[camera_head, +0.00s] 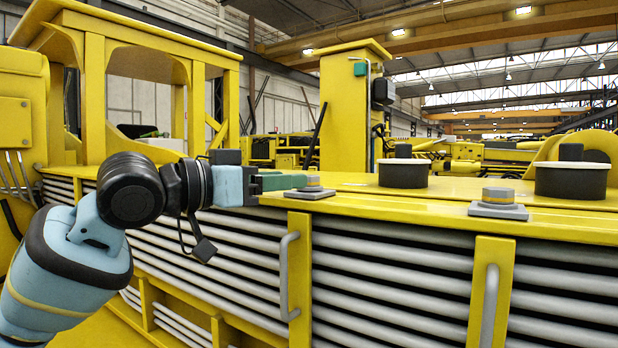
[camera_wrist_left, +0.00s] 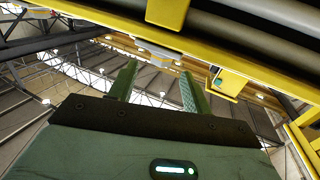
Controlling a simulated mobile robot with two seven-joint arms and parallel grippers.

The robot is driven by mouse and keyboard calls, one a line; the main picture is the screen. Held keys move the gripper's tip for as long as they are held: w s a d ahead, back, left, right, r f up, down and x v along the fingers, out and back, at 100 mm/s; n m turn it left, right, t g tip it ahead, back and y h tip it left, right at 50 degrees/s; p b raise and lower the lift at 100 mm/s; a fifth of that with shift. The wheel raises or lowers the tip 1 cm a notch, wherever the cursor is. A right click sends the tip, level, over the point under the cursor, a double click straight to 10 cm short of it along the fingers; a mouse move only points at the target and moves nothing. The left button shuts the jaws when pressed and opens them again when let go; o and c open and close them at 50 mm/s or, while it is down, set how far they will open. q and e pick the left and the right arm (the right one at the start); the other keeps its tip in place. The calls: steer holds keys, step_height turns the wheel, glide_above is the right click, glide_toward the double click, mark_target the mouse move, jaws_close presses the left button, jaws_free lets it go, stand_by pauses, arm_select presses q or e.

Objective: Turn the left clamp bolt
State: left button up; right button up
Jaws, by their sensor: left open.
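The left clamp bolt (camera_head: 313,182) is a short, tan-topped grey bolt head on a square grey plate (camera_head: 318,194), on the yellow top deck near its front edge. My left gripper (camera_head: 296,181) reaches in from the left, with its green fingertips right beside the bolt. I cannot tell whether they touch it. In the left wrist view, the two green fingers of the left gripper (camera_wrist_left: 157,76) stand apart with nothing held between them. A flat grey piece (camera_wrist_left: 158,49) shows beyond the tips, likely the clamp plate. My right gripper is not in view.
A second bolt (camera_head: 498,195) sits on a grey plate further right. Two black round caps with white rims (camera_head: 403,173) (camera_head: 571,181) stand on the deck. Grey handles (camera_head: 289,276) (camera_head: 489,305) and grey pipes line the front below. A yellow post (camera_head: 345,110) rises behind.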

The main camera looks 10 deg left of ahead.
mark_target(310, 177)
arm_select(q)
steer(key=shift+x, duration=3.1)
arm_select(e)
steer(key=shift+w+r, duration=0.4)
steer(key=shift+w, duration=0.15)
arm_select(q)
steer(key=shift+a, duration=0.1)
steer(key=c, duration=1)
steer(key=shift+f+h, duration=0.1)
steer(key=shift+h, duration=0.2)
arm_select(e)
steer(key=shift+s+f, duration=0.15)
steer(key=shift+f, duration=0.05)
